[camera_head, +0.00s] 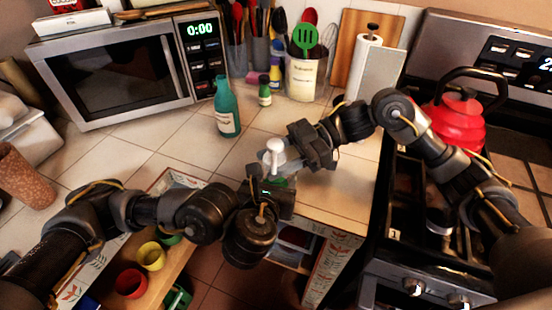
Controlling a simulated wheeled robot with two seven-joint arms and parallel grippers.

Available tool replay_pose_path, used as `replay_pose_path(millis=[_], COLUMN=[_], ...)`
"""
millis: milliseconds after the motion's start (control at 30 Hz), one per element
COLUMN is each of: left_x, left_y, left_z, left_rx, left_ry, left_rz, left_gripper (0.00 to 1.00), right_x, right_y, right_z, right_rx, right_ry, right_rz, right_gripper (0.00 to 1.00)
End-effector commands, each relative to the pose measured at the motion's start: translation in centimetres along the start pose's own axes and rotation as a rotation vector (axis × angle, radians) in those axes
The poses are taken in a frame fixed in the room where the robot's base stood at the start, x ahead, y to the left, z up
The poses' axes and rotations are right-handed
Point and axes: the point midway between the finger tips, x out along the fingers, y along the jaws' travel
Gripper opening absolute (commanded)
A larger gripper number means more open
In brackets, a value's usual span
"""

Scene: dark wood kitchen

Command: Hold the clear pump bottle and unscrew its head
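The clear pump bottle shows mainly as its white pump head (273,147), near the front edge of the tiled counter in the middle of the view. Its body is mostly hidden behind my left gripper and arm. My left gripper (268,187) is low at the bottle's body, in front of it. My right gripper (289,160) comes in from the right, with its fingers close beside the pump head. Whether either gripper touches or grips the bottle cannot be made out.
A teal bottle (227,110) stands behind on the counter. A microwave (120,75) is at the back left, a utensil crock (304,78) at the back. A red kettle (458,112) sits on the stove at right. An open drawer with cups (151,256) lies below.

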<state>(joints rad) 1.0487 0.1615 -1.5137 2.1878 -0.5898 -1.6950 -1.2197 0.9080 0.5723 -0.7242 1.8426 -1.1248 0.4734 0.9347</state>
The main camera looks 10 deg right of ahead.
Motion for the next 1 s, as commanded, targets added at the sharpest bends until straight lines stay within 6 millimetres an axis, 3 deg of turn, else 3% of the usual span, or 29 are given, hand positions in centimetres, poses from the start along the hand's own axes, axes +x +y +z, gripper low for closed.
replay_pose_path(millis=[200,367,700,1000], left_x=[0.0,0.0,0.0,0.02], left_y=[0.01,0.02,0.01,0.03], left_z=[0.04,0.05,0.06,0.09], left_rx=[-0.001,-0.001,0.0,-0.001], left_ry=[-0.001,-0.001,-0.001,-0.001], left_rz=[0.0,0.001,0.0,0.001], left_gripper=[0.34,0.34,0.34,0.34], right_x=[-0.01,0.01,0.01,0.19], right_y=[0.0,0.2,0.16,-0.01], right_z=[-0.01,-0.15,-0.15,-0.13], right_rx=[0.0,-0.023,-0.112,-0.152], right_ry=[0.0,-0.003,-0.007,-0.005], right_rz=[-0.001,-0.088,-0.457,-0.602], right_gripper=[0.17,0.17,0.17,0.17])
